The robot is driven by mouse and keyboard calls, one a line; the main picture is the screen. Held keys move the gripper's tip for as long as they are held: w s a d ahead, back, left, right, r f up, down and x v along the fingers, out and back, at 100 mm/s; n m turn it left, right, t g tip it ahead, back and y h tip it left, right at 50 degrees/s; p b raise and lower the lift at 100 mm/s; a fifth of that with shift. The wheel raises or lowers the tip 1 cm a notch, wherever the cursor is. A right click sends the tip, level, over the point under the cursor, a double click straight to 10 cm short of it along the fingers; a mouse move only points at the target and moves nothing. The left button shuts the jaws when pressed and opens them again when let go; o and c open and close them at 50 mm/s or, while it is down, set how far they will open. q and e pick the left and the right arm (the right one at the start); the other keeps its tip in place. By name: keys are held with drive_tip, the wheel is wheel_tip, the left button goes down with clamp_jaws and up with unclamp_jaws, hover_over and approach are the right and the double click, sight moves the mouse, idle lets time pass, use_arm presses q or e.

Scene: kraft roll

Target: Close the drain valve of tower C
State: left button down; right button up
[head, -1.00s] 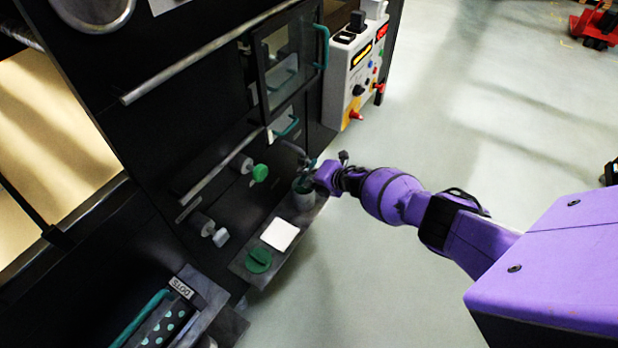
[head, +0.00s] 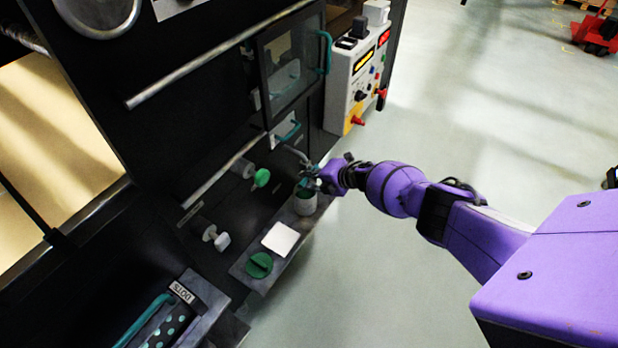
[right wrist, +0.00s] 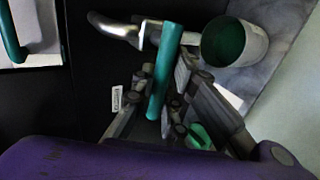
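The drain valve has a teal lever (right wrist: 162,75) beside a bent metal spout (right wrist: 118,30) in the right wrist view. The spout (head: 293,152) also shows in the head view, low on the black machine front. My right gripper (right wrist: 166,72) has its fingers on either side of the lever. A dark gap shows between the lever and the right-hand finger, so it looks open; contact on the other side is unclear. In the head view the right gripper (head: 311,180) is small and partly hides the lever. My left gripper is not in view.
A pale cup, green inside (right wrist: 224,42), stands close by the spout on a narrow shelf; it also shows in the head view (head: 305,205). A white pad (head: 280,239) and a green round piece (head: 259,265) lie farther along. A control box (head: 357,75) stands behind.

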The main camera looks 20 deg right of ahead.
drive_tip(key=o, duration=0.5)
drive_tip(key=shift+c, duration=0.2)
drive_tip(key=shift+s+d+r, duration=0.25)
drive_tip(key=shift+d, duration=0.05)
drive_tip(key=v, duration=1.1)
